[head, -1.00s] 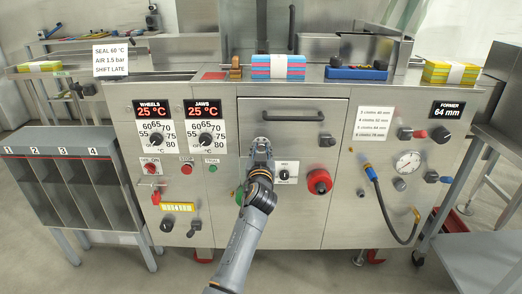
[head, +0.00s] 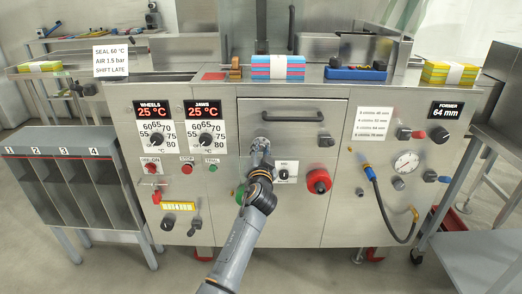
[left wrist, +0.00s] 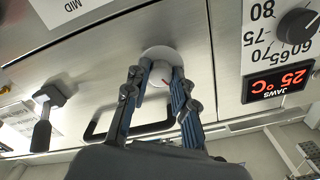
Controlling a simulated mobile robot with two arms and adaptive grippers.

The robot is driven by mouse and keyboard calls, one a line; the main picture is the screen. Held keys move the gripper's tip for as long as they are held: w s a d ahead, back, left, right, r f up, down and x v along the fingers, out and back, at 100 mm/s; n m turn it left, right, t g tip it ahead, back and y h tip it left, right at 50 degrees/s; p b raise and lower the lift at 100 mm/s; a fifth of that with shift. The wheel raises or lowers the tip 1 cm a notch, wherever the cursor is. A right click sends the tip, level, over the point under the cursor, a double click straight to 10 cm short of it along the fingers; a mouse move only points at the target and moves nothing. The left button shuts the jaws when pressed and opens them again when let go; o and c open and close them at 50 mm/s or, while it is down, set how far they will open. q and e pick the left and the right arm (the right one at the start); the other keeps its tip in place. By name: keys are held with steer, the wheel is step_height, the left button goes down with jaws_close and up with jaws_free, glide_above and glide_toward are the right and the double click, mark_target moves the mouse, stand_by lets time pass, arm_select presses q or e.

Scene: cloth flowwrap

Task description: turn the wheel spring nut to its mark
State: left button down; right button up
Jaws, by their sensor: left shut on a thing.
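The pale round spring nut (left wrist: 160,53) sits on the steel front panel in the left wrist view. A small red line shows on it between my fingers. My left gripper (head: 261,147) reaches the machine front below the long door handle. In the left wrist view my left gripper (left wrist: 158,74) has its two blue-grey fingers on either side of the nut, shut on it. My right gripper is not in view.
The dark door handle (head: 291,117) is just above my gripper. A red stop button (head: 318,181) and a small black switch (head: 283,175) stand to its right. Left are the JAWS dial (head: 207,140) and a yellow-framed scale (head: 179,206). Cloth stacks (head: 278,68) lie on top.

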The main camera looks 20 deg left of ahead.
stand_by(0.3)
arm_select(q)
steer(key=c, duration=1.1)
jaws_free()
steer(key=v, duration=1.2)
